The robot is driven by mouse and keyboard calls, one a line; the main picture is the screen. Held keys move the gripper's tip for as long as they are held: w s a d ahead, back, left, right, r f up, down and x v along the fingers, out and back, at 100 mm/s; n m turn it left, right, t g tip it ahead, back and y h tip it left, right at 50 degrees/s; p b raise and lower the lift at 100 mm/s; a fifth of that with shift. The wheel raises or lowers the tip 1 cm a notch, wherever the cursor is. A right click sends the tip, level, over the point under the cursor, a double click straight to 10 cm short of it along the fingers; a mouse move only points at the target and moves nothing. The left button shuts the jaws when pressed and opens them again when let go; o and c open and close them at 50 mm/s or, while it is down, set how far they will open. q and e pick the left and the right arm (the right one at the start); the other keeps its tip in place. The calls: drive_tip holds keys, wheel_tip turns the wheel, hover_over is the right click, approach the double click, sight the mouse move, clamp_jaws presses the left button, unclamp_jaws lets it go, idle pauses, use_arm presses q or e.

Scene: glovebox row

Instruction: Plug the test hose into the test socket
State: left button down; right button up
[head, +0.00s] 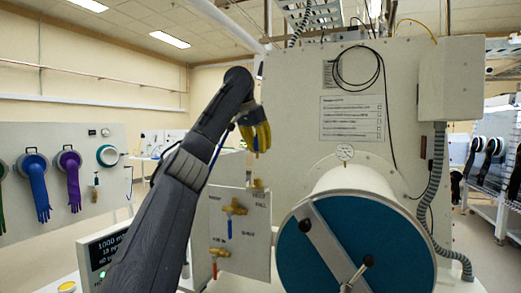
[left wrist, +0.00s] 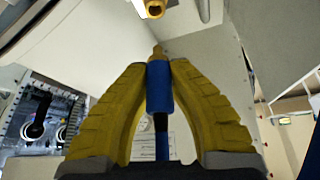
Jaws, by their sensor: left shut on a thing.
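My left gripper (head: 257,137) has yellow fingers and is raised above the small valve panel. In the left wrist view its fingers (left wrist: 158,66) are shut on the blue sleeve of the test hose (left wrist: 158,90), with the brass tip pointing out past them. The blue hose also shows beside my arm in the head view (head: 218,152). A brass fitting with a dark opening, seemingly the test socket (left wrist: 154,9), lies ahead of the tip, apart from it. A brass fitting also shows at the panel's top edge (head: 258,183), below the gripper. My right gripper is not in view.
The valve panel (head: 253,262) carries a blue-handled brass valve (head: 234,207) and a red-handled one (head: 218,252). A round blue door (head: 335,220) projects at its right. A display box (head: 104,250) stands left of my arm. Gloves hang on the left wall panel.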

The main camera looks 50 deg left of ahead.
use_arm(q)
drive_tip(key=shift+f, duration=2.9)
drive_tip(key=shift+f, duration=1.65)
drive_tip(key=c, duration=1.2)
unclamp_jaws()
drive_tip(key=v, duration=1.2)
drive_tip(key=shift+w+r, duration=0.1)
drive_tip(key=shift+w, duration=0.05)
